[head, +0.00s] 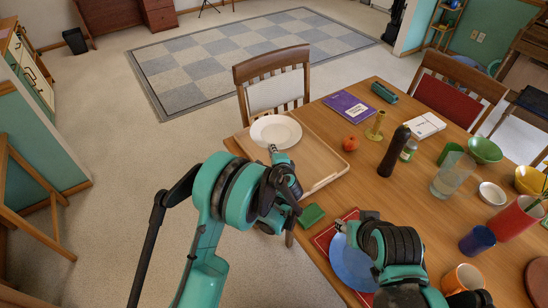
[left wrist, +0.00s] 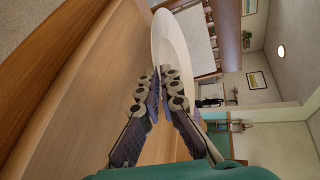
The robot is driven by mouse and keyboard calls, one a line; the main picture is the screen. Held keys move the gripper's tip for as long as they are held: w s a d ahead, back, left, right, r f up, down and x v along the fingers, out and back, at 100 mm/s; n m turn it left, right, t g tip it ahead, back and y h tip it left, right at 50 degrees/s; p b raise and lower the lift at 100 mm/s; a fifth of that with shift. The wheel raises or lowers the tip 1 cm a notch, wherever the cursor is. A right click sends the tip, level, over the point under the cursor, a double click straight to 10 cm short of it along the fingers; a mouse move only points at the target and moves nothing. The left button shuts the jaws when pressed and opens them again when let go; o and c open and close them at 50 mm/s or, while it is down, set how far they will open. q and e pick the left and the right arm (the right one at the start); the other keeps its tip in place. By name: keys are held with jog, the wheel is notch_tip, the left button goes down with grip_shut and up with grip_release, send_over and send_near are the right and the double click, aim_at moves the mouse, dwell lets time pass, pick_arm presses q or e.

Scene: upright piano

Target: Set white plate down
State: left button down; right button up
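The white plate (head: 276,131) is at the far left corner of the wooden tray (head: 318,150) on the table. My left gripper (head: 273,149) is at the plate's near rim. In the left wrist view the plate (left wrist: 176,42) is seen nearly edge-on, and the fingertips of the left gripper (left wrist: 160,76) close together on its rim. I cannot tell whether the plate's underside touches the tray. My right arm is at the lower right; its gripper (head: 468,299) is partly cut off by the bottom edge, near an orange cup (head: 462,279).
The tray is otherwise bare. A purple book (head: 349,106), a red-orange fruit (head: 351,143), a dark bottle (head: 394,151) and a green block (head: 311,215) are around it. A blue plate (head: 350,262) lies near my right arm. A chair (head: 275,85) stands behind the tray.

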pick_arm(q)
jog(key=w+f, duration=0.2)
jog(key=w, duration=0.1)
jog(key=shift+w+b, duration=0.2)
jog(key=shift+b, duration=0.2)
notch_tip(320, 180, down, 4)
jog(key=shift+f+b, duration=0.1)
jog(key=shift+b, duration=1)
jog(key=c, duration=2)
grip_release()
jog(key=shift+r, duration=0.2)
